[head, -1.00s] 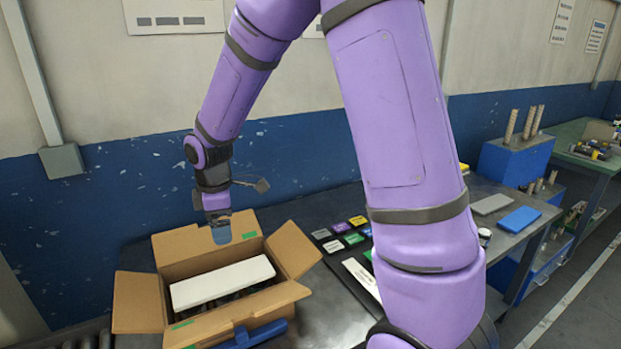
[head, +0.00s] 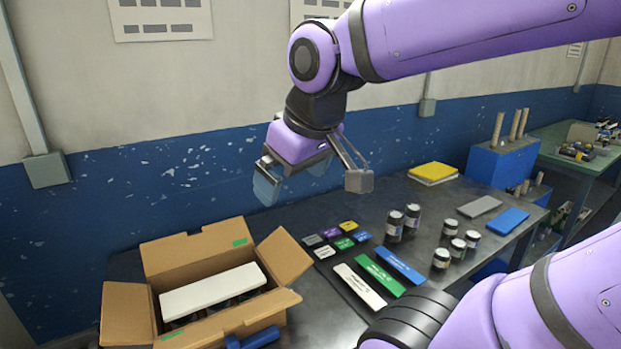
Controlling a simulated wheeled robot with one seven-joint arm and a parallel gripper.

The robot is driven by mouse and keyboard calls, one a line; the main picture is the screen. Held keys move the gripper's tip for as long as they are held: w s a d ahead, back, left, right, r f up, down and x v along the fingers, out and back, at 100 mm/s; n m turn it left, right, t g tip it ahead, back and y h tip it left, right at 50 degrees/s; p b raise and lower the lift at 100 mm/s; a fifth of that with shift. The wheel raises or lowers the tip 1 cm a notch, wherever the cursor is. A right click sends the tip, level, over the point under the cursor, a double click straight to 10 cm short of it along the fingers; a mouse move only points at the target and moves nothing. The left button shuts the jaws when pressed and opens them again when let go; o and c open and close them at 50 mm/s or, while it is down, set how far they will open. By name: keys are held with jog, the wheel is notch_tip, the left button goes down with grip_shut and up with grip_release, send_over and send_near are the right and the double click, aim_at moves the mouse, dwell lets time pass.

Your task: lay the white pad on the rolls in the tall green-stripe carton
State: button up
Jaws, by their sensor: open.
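The open cardboard carton (head: 185,338) with green stripe marks stands at the lower left on the dark table, its flaps folded outward. The white pad (head: 212,290) lies inside it, resting on dark rolls (head: 228,303) that show partly along its front edge. The pad looks slightly slanted in the picture; whether it touches every roll I cannot tell. My gripper (head: 292,183) is open and empty, in the air above the table, up and right of the carton and apart from it.
Small coloured blocks (head: 344,243) and long green, blue and white bars (head: 381,275) lie right of the carton. Several dark jars (head: 395,226) stand beyond. A yellow pad stack (head: 433,172) is at the back. A blue handled thing (head: 253,338) lies at the carton's front.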

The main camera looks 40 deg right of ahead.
jog(key=shift+s+d+r+m, duration=0.1)
jog(key=shift+s+m, duration=0.3)
jog(key=shift+s, duration=0.45)
jog(key=shift+s+d+r+m, duration=0.1)
jog(key=shift+s+m, duration=0.3)
jog(key=shift+s, duration=0.45)
